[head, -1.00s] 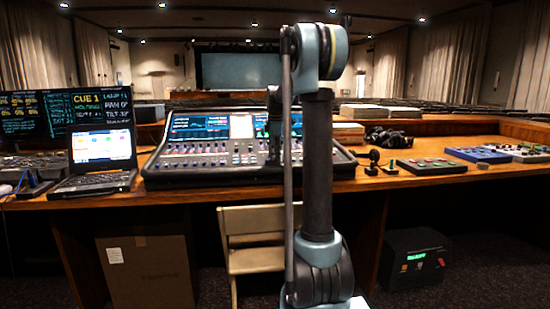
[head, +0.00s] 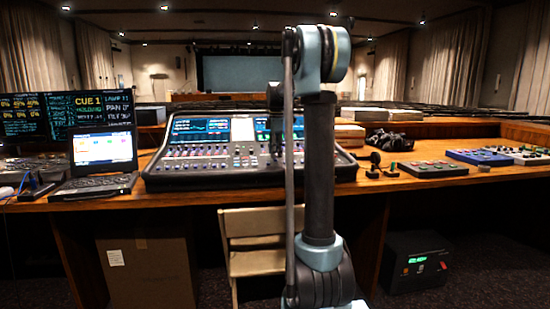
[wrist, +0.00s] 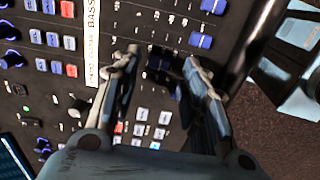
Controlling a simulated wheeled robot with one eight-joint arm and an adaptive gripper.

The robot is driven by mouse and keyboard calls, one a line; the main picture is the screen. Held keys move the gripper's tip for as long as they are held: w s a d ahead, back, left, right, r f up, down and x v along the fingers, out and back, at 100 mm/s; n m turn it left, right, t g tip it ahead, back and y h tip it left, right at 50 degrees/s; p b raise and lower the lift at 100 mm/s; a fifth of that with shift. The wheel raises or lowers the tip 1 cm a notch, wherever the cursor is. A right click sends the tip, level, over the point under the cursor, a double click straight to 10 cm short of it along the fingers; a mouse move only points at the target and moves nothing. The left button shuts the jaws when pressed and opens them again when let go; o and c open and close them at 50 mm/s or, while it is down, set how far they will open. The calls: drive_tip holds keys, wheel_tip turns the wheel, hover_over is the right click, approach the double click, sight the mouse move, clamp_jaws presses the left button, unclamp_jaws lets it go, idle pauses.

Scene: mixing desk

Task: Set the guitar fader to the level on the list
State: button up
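The mixing desk (head: 235,160) stands on the wooden table in the head view, its screens lit. My gripper (wrist: 163,60) is over its panel in the wrist view, with its two fingers apart. A dark blue cap (wrist: 160,62) shows between the fingertips; I cannot tell whether either finger touches it. A white label strip (wrist: 93,35) reading "BASS" lies to the left. I cannot tell which fader is the guitar's. No readable level list shows. My arm hides part of the desk in the head view.
A laptop (head: 102,155) sits left of the desk, with dark monitors (head: 103,107) behind. Small control boxes (head: 432,168) lie on the right of the table. A wooden chair (head: 252,240) stands in front. Rows of knobs and buttons (wrist: 60,40) fill the panel left of my gripper.

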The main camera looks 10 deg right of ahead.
sight(276, 163)
wheel_tip(276, 163, up, 9)
drive_tip(key=shift+s+r, duration=0.15)
drive_tip(key=shift+s, duration=0.25)
drive_tip(key=s+f+m, duration=0.4)
drive_tip(key=s+f, duration=0.2)
drive_tip(key=s, duration=0.6)
drive_tip(key=s+f+m, duration=0.5)
drive_tip(key=s+f, duration=0.1)
drive_tip(key=s, duration=0.5)
drive_tip(key=s+f+m, duration=0.4)
drive_tip(key=s+f, duration=0.2)
drive_tip(key=s, duration=0.6)
drive_tip(key=s+f+m+t, duration=0.1)
drive_tip(key=s+f+m, duration=0.3)
drive_tip(key=s+f, duration=0.5)
wheel_tip(276, 163, down, 3)
drive_tip(key=shift+s+f+m, duration=0.1)
drive_tip(key=shift+s+m, duration=0.15)
drive_tip(key=shift+m, duration=0.15)
